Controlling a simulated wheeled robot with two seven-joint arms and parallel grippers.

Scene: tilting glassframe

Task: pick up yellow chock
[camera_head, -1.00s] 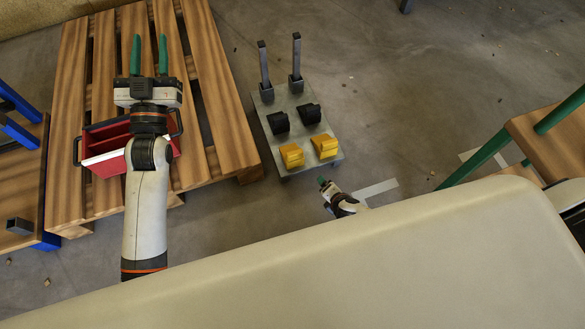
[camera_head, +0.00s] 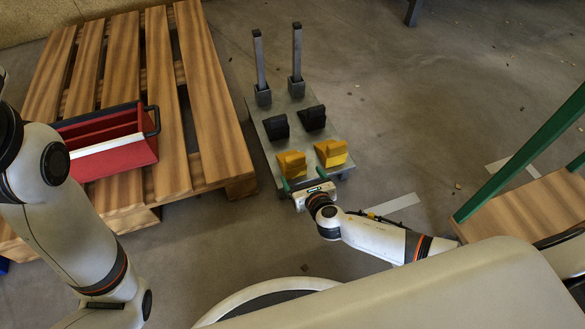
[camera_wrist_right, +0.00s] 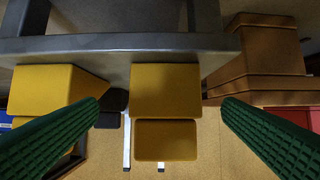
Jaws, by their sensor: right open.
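Two yellow chocks sit side by side at the near end of a grey plate (camera_head: 300,142): the left chock (camera_head: 291,163) and the right chock (camera_head: 330,153). My right gripper (camera_head: 303,178) is open and empty at the near side of the left chock, its green fingers pointing toward the plate. In the right wrist view, the left chock (camera_wrist_right: 165,95) shows between the spread fingers of my right gripper (camera_wrist_right: 160,103). The right chock (camera_wrist_right: 55,88) lies farther left there, partly behind a finger. My left gripper is outside the head view.
Two black chocks (camera_head: 277,127) (camera_head: 312,118) and two upright grey posts (camera_head: 259,62) (camera_head: 297,55) stand farther back on the plate. A wooden pallet (camera_head: 215,100) with a red toolbox (camera_head: 115,160) lies to the left. Bare floor lies right of the plate.

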